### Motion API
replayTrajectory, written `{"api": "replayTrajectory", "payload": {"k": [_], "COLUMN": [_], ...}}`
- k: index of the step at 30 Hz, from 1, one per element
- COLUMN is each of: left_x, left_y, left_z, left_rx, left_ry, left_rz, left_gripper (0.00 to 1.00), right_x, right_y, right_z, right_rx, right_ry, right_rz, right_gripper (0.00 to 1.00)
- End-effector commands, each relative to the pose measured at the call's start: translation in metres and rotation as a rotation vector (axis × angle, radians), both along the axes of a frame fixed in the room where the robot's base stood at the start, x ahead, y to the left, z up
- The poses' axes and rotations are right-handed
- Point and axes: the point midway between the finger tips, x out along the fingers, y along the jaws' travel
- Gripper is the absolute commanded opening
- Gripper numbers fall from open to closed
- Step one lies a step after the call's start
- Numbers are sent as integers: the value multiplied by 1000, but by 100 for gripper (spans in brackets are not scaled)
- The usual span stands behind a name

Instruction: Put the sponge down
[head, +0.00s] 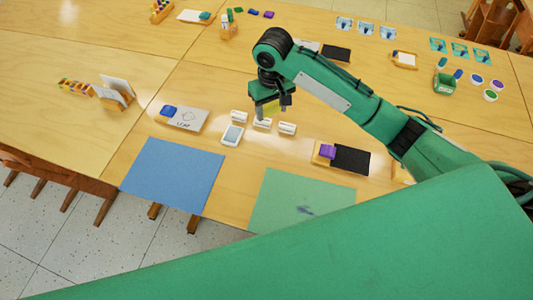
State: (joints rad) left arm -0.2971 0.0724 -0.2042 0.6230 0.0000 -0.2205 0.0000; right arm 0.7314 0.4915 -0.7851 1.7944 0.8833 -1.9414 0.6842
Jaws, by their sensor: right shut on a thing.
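My right gripper (271,104) reaches in from the right over the middle of the table and points down. My left gripper is not in view.
A drawing board (187,119) with a blue block stands left, a black board (350,160) with a purple block right. A blue mat (172,175) and a green mat (300,200) lie nearer.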

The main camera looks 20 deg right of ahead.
Motion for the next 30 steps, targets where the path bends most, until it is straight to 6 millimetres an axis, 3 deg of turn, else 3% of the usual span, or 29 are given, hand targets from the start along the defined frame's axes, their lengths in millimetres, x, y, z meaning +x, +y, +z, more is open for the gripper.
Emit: {"api": "replayTrajectory", "payload": {"k": [5, 18, 30], "left_x": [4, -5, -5], "left_y": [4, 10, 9], "left_z": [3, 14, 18], "left_rx": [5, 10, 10], "left_ry": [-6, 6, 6], "left_rz": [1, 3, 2], "left_gripper": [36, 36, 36], "right_x": [1, 1, 1], "right_y": [1, 1, 1], "right_z": [-30, -140, -188], "right_rx": [-4, -3, -2], "right_ry": [8, 6, 6], "right_rz": [6, 5, 6], "right_gripper": [31, 31, 31]}}
